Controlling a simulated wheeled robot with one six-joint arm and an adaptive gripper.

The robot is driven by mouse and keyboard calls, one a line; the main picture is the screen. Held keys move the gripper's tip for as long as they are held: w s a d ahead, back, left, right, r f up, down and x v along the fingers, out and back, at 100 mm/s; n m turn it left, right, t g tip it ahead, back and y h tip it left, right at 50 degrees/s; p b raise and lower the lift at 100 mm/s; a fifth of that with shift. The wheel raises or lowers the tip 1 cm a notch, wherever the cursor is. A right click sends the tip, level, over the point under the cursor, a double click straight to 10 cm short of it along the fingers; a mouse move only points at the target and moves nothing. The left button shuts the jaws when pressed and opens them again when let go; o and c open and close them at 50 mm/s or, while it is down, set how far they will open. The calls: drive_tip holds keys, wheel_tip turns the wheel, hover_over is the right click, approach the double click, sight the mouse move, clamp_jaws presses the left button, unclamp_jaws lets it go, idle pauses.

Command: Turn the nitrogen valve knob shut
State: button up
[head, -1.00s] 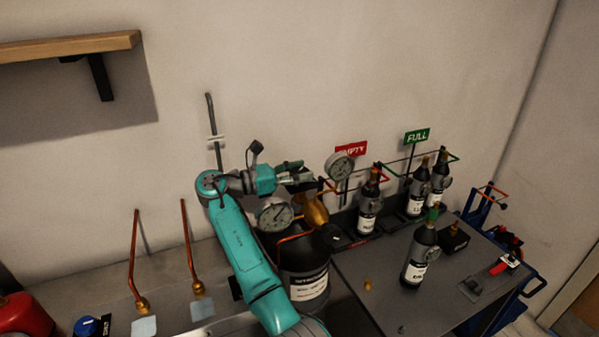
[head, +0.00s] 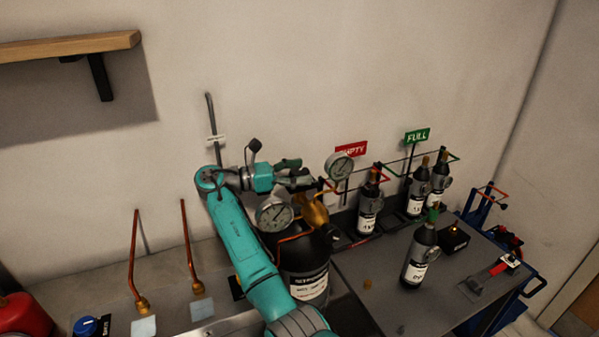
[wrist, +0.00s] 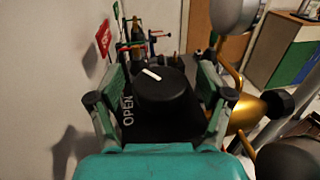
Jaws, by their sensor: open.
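In the wrist view, a round black knob (wrist: 163,86) with a white pointer line sits between the fingers of my gripper (wrist: 160,100). The word OPEN is printed in white on the black surface beside it, at lower left. The pointer slants toward the upper left. My fingers stand apart on either side of the knob, and I cannot tell whether either touches it. In the head view, my gripper (head: 300,177) is above the large black cylinder (head: 305,262) with a white label and brass regulator (head: 315,210). The knob is not clear there.
Two round gauges (head: 274,214) (head: 340,167) stand close to my gripper. Several small dark bottles (head: 370,205) are on the bench to the right, below red EMPTY and green FULL signs (head: 417,136). Copper pipes (head: 188,245) rise at left. A wooden shelf (head: 70,47) is at upper left.

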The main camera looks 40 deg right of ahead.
drive_tip(key=v, duration=0.7)
drive_tip(key=shift+a, duration=0.2)
drive_tip(key=shift+w, duration=0.15)
